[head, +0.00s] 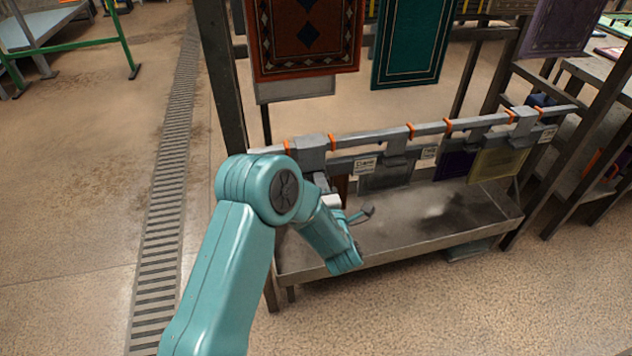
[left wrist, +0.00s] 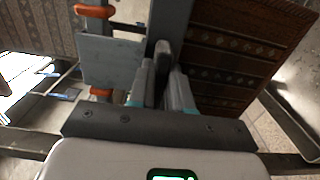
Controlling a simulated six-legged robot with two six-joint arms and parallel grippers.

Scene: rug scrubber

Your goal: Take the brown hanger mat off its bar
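The brown hanger mat (left wrist: 240,55) fills the upper right of the left wrist view, with a patterned face in bands. In the head view only a small brown strip of it (head: 342,188) shows behind my arm, under the left end of the bar (head: 378,134). My left gripper (left wrist: 165,85) is at the mat's grey hanger. Its two fingers stand close together with a narrow grey part between them. I cannot tell whether they press on it. In the head view my left arm hides most of the hanger and the fingertips. My right gripper is not in view.
Other hangers with a grey, a purple and a yellow mat (head: 497,163) hang further right on the bar, between orange clips (head: 411,130). A metal tray (head: 410,225) lies below. Large rugs (head: 305,35) hang behind. The rack's post (head: 222,75) stands at left. Open floor lies in front.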

